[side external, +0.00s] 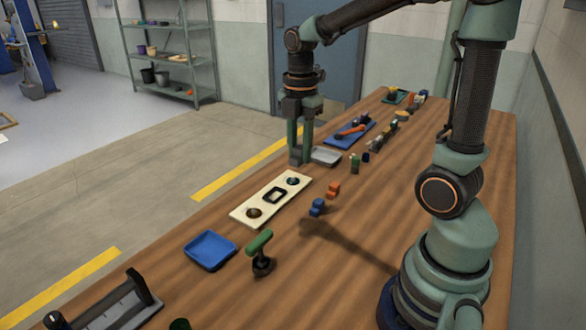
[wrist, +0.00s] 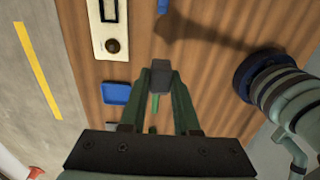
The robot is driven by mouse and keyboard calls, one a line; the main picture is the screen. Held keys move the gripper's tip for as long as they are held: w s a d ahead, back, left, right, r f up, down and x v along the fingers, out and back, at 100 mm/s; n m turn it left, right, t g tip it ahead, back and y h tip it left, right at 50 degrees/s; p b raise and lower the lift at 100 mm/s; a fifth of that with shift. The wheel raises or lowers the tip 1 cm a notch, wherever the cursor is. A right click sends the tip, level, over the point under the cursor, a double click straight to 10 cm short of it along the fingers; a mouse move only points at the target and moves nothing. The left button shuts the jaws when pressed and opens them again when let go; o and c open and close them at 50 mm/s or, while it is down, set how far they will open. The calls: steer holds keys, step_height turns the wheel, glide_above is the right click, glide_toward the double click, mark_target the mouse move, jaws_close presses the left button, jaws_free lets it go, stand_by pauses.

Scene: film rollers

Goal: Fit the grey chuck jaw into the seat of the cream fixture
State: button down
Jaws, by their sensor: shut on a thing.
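The cream fixture (side external: 243,213) is a long flat plate on the table. It has a dark-rimmed rectangular seat (side external: 275,195) in the middle and a round dark recess towards each end. In the wrist view part of the fixture (wrist: 98,36) shows at the upper left. My gripper (side external: 298,157) points down just beyond the fixture's far end, apart from the seat. It is shut on the grey chuck jaw (side external: 295,154), a small block between the fingertips.
A grey tray (side external: 326,157) lies just right of my gripper. Orange (side external: 333,189) and blue blocks (side external: 317,207) stand right of the fixture. A blue tray (side external: 210,251) and a green-handled tool (side external: 260,243) are nearer the camera. The table's left edge runs close by the fixture.

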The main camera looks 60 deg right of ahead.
steer(key=shift+w, duration=0.1)
steer(key=shift+w+d+f, duration=0.15)
steer(key=shift+w+d, duration=0.05)
steer(key=shift+w, duration=0.15)
steer(key=w+d+f, duration=0.3)
steer(key=w+f, duration=0.1)
steer(key=w, duration=0.2)
glide_toward(276, 196)
steer(key=shift+f, duration=3.1)
